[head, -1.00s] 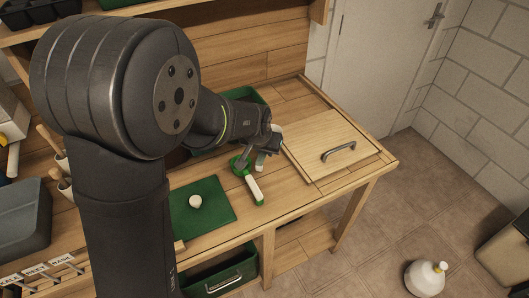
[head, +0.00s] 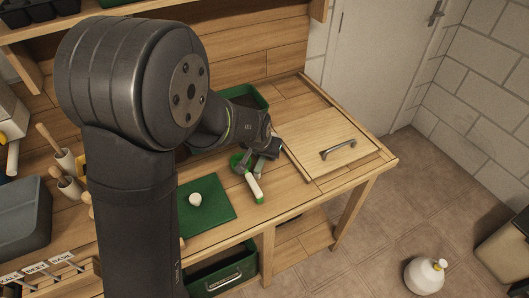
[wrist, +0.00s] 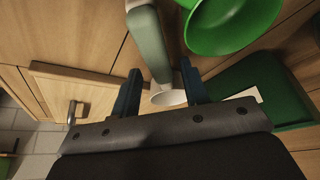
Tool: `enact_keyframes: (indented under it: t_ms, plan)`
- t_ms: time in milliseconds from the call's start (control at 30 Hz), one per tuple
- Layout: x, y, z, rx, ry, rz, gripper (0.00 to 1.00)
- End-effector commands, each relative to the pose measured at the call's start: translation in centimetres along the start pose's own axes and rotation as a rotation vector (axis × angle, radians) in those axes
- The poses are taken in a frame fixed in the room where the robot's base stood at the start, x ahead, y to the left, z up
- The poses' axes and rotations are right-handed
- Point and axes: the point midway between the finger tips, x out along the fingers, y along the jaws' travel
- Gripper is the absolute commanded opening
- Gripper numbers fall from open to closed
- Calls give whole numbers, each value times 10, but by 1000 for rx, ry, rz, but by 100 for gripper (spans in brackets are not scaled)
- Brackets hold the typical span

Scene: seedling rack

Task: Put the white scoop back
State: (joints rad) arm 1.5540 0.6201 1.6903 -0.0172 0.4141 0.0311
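The white scoop shows in the wrist view (wrist: 150,42), with a pale handle and a white round end between my fingers.
A green mat (head: 215,215) with a small white round object (head: 195,199) lies to the left. A green bin (head: 250,97) stands behind my gripper. A wooden lid (head: 310,165) with a metal handle (head: 338,148) is at the right. Pestle-like tools (head: 62,158) stand far left.

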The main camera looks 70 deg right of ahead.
Motion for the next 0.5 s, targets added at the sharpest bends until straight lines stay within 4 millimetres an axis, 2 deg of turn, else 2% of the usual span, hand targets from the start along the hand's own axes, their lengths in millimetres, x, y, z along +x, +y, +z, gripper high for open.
enact_keyframes:
  t_ms: [167,267,500]
  plan:
    - [-3,0,-1,0,1,0,41]
    - [-11,0,-6,0,4,0,41]
    - [-50,0,-6,0,5,0,41]
